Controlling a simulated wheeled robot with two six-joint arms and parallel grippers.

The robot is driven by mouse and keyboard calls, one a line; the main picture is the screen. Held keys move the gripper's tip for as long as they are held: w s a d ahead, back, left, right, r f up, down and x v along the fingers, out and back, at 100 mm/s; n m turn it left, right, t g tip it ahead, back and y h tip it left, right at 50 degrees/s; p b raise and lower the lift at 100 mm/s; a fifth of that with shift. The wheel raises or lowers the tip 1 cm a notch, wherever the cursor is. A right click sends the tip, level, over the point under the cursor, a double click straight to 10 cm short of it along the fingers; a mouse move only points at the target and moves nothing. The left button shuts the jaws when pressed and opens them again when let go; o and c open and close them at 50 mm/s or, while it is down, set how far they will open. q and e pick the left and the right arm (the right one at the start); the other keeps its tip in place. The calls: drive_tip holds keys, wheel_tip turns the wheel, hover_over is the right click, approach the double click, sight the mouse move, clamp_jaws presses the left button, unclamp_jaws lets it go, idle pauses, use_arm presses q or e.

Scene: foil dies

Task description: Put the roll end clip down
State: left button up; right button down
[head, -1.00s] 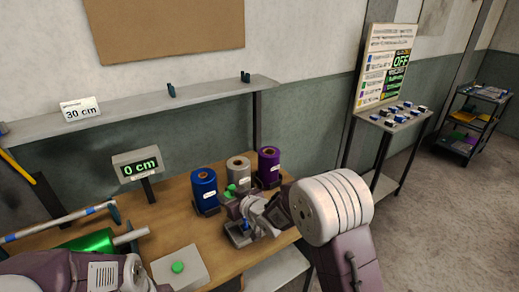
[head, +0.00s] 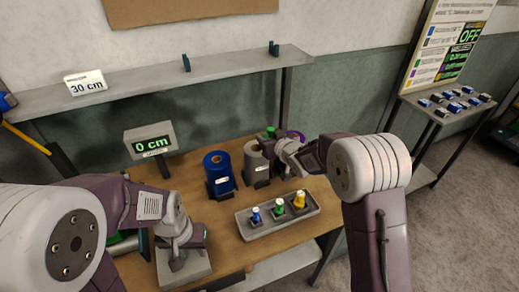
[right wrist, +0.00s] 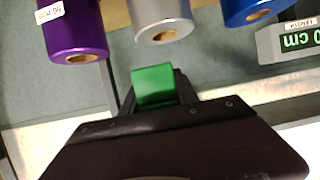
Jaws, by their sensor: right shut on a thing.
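The green roll end clip (right wrist: 153,86) is between the fingers of my right gripper (right wrist: 155,100) in the right wrist view. In the head view a bit of the clip (head: 270,131) shows above my right gripper (head: 275,142), by the grey and purple rolls. The gripper is shut on the clip, held up off the table as far as I can tell. My left gripper (head: 178,262) points down over a pale box (head: 200,270) at the table's front left; its finger opening is unclear. The green foil roll (head: 122,243) is mostly hidden behind my left arm.
Blue roll (head: 218,174), grey roll (head: 257,164) and purple roll (head: 296,135) stand along the table (head: 232,238); my right arm partly hides the purple one. A die tray (head: 248,232) lies in front. A shelf (head: 140,84) and a "0 cm" display (head: 150,140) are behind.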

sight(254, 148)
drive_tip(key=a, duration=0.1)
drive_tip(key=w+a+f, duration=0.2)
drive_tip(key=shift+w+a, duration=0.15)
drive_tip(key=shift+a, duration=0.15)
wheel_tip(254, 148, down, 4)
drive_tip(key=shift+w+d+f+p, duration=0.1)
drive_tip(key=shift+p, duration=0.45)
use_arm(q)
drive_tip(key=shift+s+a+r, duration=0.15)
drive_tip(key=shift+s+r, duration=0.2)
drive_tip(key=shift+r, duration=0.35)
drive_tip(key=shift+s+f+b, duration=0.15)
drive_tip(key=shift+f+b, duration=0.5)
drive_tip(key=shift+b, duration=0.1)
use_arm(e)
drive_tip(key=shift+s+d+f, duration=0.1)
drive_tip(key=shift+s+f, duration=0.3)
drive_tip(key=shift+f, duration=0.4)
drive_tip(key=c, duration=0.9)
unclamp_jaws()
drive_tip(key=shift+r+p, duration=0.6)
drive_tip(key=shift+r, duration=0.15)
use_arm(q)
drive_tip(key=shift+w+f+b, duration=0.25)
drive_tip(key=shift+b, duration=0.55)
use_arm(e)
drive_tip(key=v, duration=1.1)
drive_tip(key=shift+r, duration=0.25)
